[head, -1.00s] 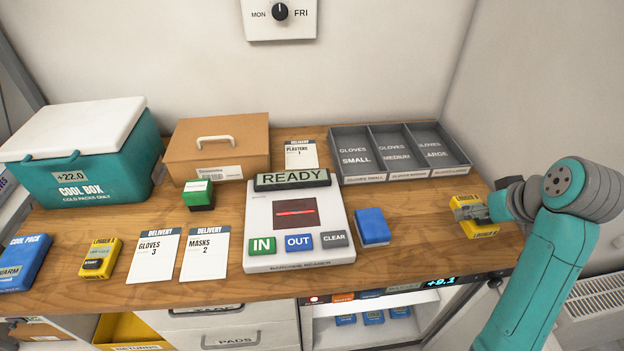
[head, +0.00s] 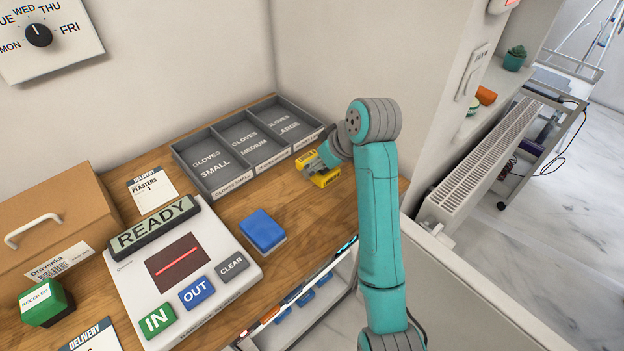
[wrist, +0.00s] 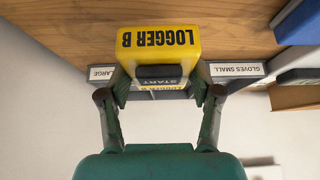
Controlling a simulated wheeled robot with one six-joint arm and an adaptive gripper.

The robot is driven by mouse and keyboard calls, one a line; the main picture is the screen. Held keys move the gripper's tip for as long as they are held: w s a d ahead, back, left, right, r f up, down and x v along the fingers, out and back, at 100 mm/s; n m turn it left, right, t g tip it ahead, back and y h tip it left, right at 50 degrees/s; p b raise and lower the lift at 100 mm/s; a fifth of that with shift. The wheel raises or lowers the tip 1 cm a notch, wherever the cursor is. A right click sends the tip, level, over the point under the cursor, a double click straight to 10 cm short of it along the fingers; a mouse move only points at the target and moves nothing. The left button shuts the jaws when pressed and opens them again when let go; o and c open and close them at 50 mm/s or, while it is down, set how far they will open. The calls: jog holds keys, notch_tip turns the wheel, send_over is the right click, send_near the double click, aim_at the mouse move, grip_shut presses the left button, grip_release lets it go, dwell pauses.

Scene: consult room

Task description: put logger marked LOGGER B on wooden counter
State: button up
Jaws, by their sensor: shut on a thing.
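The yellow logger (head: 325,180) is at the right end of the wooden counter (head: 305,228), beside the glove trays. In the wrist view its face reads LOGGER B (wrist: 158,41), and a dark START button shows. My gripper (head: 317,163) is shut on this logger. In the wrist view the two fingers of my gripper (wrist: 162,92) stand on either side of it. The logger is at or very near the counter top; I cannot tell whether it touches. My gripper partly hides it in the head view.
The grey glove trays (head: 248,147) stand close behind the logger. A blue box (head: 262,230) and the barcode reader (head: 222,258) lie to its left, with bare wood between. The counter ends just right of the logger. A radiator (head: 480,170) is further right.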

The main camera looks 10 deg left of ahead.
aim_at(320, 190)
jog(key=shift+f, duration=2.85)
jog(key=shift+f, duration=0.15)
jog(key=o, duration=1.3)
jog(key=shift+c, duration=0.2)
